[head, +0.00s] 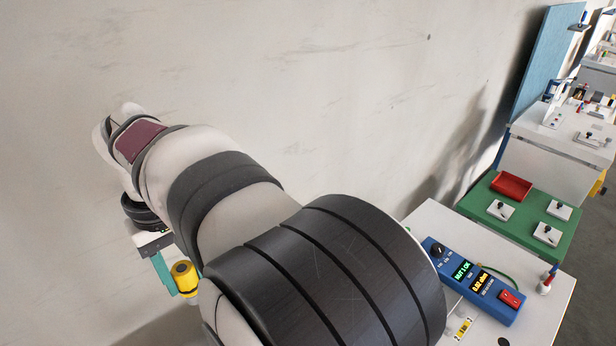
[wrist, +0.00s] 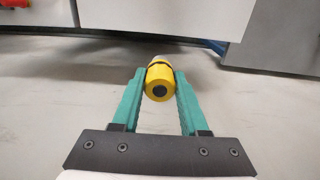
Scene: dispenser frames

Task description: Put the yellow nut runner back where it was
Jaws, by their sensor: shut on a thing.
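The yellow nut runner (wrist: 158,83) is a short yellow cylinder with a dark band and a dark round end. My gripper (wrist: 159,88) has two green fingers shut on it, one on each side. In the head view the nut runner (head: 185,277) shows beside a green finger of my gripper (head: 170,272), at the lower left near the wall. It is held in the air, with floor behind it in the wrist view. The place where the nut runner was cannot be made out.
A white table (head: 548,318) at the lower right bears a blue meter (head: 475,282) with lit displays. Beyond it a green bench (head: 520,220) holds a red tray (head: 511,186) and small white fixtures. A pale wall runs behind my arm. White cabinets (wrist: 155,15) stand beyond the gripper.

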